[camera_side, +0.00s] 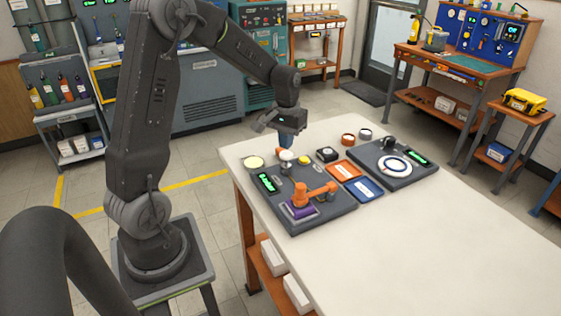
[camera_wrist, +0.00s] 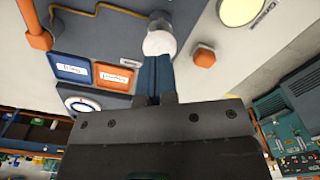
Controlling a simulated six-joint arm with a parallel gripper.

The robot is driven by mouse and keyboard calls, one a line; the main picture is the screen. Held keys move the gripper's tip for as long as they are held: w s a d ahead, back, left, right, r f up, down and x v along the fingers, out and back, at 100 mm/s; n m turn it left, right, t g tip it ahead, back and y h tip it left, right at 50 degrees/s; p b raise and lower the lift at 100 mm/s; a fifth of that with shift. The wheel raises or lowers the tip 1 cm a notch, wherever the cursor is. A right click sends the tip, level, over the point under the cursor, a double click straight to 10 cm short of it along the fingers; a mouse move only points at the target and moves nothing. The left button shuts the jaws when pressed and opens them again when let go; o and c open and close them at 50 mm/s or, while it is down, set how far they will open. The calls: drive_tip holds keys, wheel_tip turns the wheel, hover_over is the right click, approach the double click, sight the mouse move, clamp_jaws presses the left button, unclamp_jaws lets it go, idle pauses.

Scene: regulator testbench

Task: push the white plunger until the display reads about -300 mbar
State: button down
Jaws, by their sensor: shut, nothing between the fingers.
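The white plunger (camera_side: 287,156) has a round knob and stands upright near the back of the left grey test panel (camera_side: 318,216). My gripper (camera_side: 286,148) points down with its blue fingers shut and empty, right at the knob. In the wrist view the white plunger (camera_wrist: 159,43) shows just past the tips of my gripper (camera_wrist: 156,58), partly covered by them. I cannot tell whether they touch. The display (camera_side: 267,182) on the panel's left side shows green digits, too small to read. It is not visible in the wrist view.
An orange lever or pipe piece (camera_side: 315,194) and a yellow button (camera_side: 304,160) are on the same panel. An orange tray (camera_side: 345,169) and a blue tray (camera_side: 363,189) lie to its right, before a second panel (camera_side: 408,176). The white table's front is clear.

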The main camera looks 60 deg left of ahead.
drive_tip(key=shift+f, duration=0.1)
drive_tip(key=shift+f, duration=1.15)
drive_tip(key=shift+r, duration=1.25)
drive_tip(key=shift+f, duration=0.1)
idle(0.3)
drive_tip(key=shift+f, duration=1.1)
drive_tip(key=shift+r, duration=1.2)
drive_tip(key=shift+f, duration=0.1)
idle(0.4)
